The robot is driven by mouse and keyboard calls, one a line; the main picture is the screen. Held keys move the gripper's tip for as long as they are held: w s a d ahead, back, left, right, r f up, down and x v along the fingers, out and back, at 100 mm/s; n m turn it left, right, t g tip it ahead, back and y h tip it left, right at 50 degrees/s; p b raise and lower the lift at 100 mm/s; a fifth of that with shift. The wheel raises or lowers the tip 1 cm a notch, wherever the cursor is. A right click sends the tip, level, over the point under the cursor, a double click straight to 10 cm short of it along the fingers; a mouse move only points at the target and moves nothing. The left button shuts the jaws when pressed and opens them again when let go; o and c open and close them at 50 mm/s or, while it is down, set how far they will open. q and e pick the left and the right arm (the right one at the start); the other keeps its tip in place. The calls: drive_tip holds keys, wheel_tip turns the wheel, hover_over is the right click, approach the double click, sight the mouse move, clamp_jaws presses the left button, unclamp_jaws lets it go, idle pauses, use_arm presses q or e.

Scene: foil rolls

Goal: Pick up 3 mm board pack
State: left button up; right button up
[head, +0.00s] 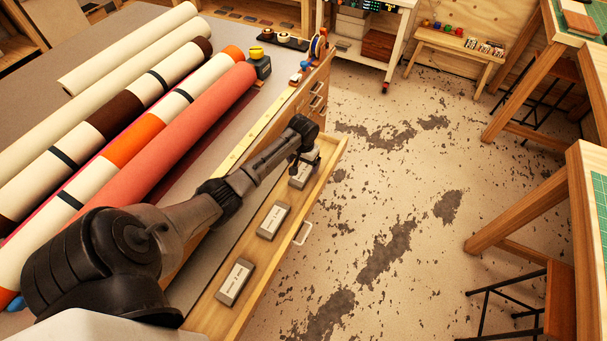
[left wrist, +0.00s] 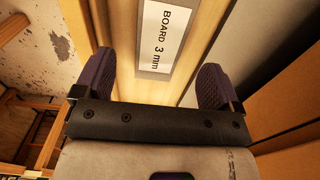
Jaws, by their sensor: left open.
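The 3 mm board pack (left wrist: 160,38) shows a white label reading "BOARD 3 mm" in the left wrist view. In the head view it appears to be the farthest grey pack (head: 301,178) in the open drawer, partly hidden by my left gripper. My left gripper (left wrist: 156,75) is open, with one dark finger on each side of the label and nothing held. In the head view the left gripper (head: 304,160) points down over the drawer's far end. Whether the fingers touch the pack cannot be told. My right gripper is out of view.
The long wooden drawer (head: 209,326) also holds a middle pack (head: 272,220) and a near pack (head: 235,282). Long rolls (head: 180,135) lie on the bench left of my arm. The floor (head: 400,180) right of the drawer is clear.

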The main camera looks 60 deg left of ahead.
sight(303, 171)
use_arm(q)
drive_tip(key=shift+f+b, duration=0.85)
drive_tip(key=shift+f, duration=1.9)
drive_tip(key=c, duration=1)
drive_tip(key=shift+c, duration=0.4)
drive_tip(key=shift+r, duration=0.15)
